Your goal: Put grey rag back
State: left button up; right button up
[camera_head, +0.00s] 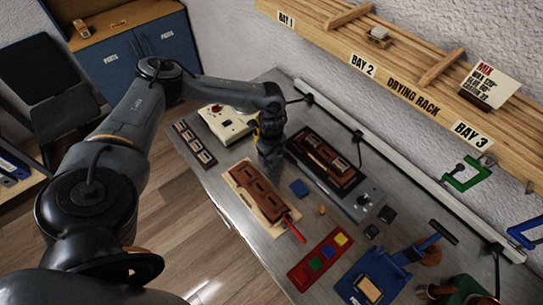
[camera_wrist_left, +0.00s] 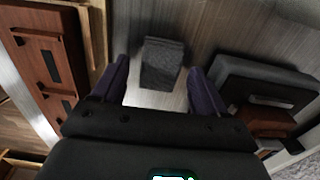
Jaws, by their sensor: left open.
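A grey folded piece, which looks like the grey rag (camera_wrist_left: 162,62), lies on the metal bench in the left wrist view. It sits between and slightly beyond the two dark fingers of my left gripper (camera_wrist_left: 158,88), which are spread apart with nothing held. In the head view my left gripper (camera_head: 268,160) points down at the bench, between the wooden board with brown blocks and the dark-framed unit. I cannot make out the rag there; the gripper may hide it. My right gripper is not in view.
A wooden board with a brown block (camera_head: 257,190) lies left of the gripper; a dark-framed unit (camera_head: 333,165) stands right. A cream box (camera_head: 228,124) is behind. The drying rack (camera_head: 400,75) runs along the wall.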

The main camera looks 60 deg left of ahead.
aim_at(272, 159)
pick_arm(q)
notch_tip(272, 159, up, 12)
jog(key=shift+f+p, duration=0.2)
jog(key=shift+p, duration=0.2)
jog(key=shift+s, duration=0.1)
dwell(0.4)
